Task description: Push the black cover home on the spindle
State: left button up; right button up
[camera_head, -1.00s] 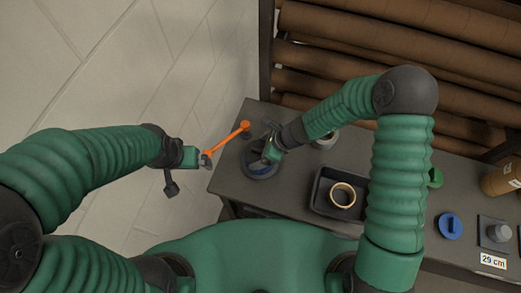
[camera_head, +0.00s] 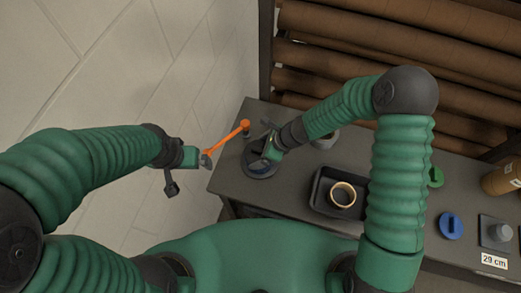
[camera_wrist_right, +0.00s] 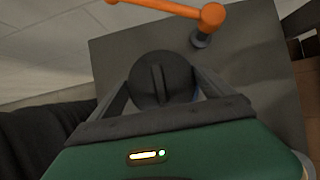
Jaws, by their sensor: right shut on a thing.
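The black cover (camera_wrist_right: 150,75) is a round disc with a raised rib across its middle. In the right wrist view it sits between the two fingers of my right gripper (camera_wrist_right: 163,90), which is shut on it. A thin blue edge shows beside the cover's right side; the spindle is hidden under it. In the head view the cover (camera_head: 258,171) is at the table's left end, below my right gripper (camera_head: 265,160). My left gripper (camera_head: 189,174) is off the table's left edge, its fingers apart, one beside the lower end of the orange bar (camera_head: 226,138).
The orange bar joins a post at the table's left end, close to the cover. A black tray (camera_head: 320,201) with a tan ring (camera_head: 342,194) stands right of it. A grey ring (camera_head: 326,138) lies behind. A blue piece (camera_head: 451,226) is farther right.

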jog(key=shift+s+d+f, duration=0.1)
jog(key=shift+s+f, duration=0.05)
jog(key=shift+f, duration=0.05)
jog(key=o, duration=1.5)
jog(key=shift+o, duration=0.2)
jog(key=shift+s+f, duration=0.1)
jog(key=shift+f, duration=0.05)
jog(key=shift+w+r+p, duration=0.2)
jog(key=shift+r+p, duration=0.75)
jog(key=shift+r, duration=0.1)
jog(key=shift+w+r+p, duration=0.1)
jog(key=shift+r+p, duration=2.35)
jog(key=shift+r, duration=0.3)
jog(key=shift+f, duration=0.1)
